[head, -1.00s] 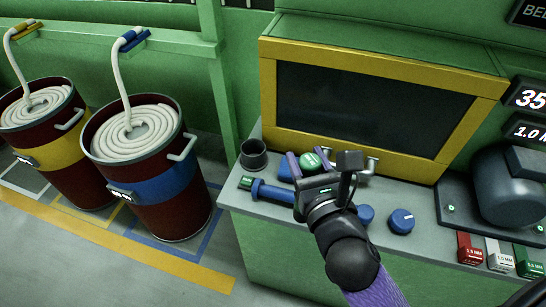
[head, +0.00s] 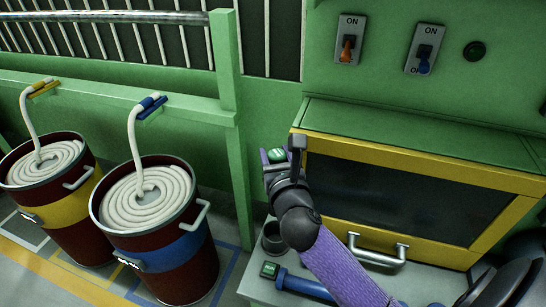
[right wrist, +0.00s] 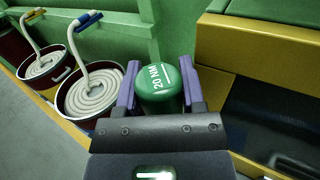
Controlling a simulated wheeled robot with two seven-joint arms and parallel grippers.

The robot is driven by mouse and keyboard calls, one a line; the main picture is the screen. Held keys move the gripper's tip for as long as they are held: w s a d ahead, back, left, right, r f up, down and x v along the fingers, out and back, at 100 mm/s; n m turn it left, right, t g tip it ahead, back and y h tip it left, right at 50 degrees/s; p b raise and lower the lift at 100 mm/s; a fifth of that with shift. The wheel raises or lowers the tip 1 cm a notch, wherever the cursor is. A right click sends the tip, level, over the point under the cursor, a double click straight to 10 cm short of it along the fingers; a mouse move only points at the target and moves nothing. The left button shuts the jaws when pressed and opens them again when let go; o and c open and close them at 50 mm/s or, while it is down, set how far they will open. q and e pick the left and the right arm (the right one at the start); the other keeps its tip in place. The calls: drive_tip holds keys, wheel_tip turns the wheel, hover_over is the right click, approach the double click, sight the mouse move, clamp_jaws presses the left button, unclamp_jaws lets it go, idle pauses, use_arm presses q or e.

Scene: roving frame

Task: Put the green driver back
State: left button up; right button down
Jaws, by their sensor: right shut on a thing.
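My right gripper (head: 281,157) is shut on the green driver (head: 276,155). The rest of the driver is hidden by my gripper. It is held up in front of the green wall, left of the yellow-framed dark window. A dark round cup (head: 272,240) stands on the bench below, partly covered by my arm. My left gripper is not in view.
The yellow-framed window (head: 400,200) has a metal handle (head: 378,256). Two hose drums, yellow-banded (head: 58,225) and blue-banded (head: 170,255), stand left. Two switches are on the wall.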

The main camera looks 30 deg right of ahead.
drive_tip(key=shift+r+p, duration=0.15)
drive_tip(key=shift+p, duration=0.25)
wheel_tip(320, 180, down, 13)
drive_tip(key=b, duration=1)
drive_tip(key=shift+c, duration=0.5)
unclamp_jaws()
drive_tip(key=shift+a, duration=0.1)
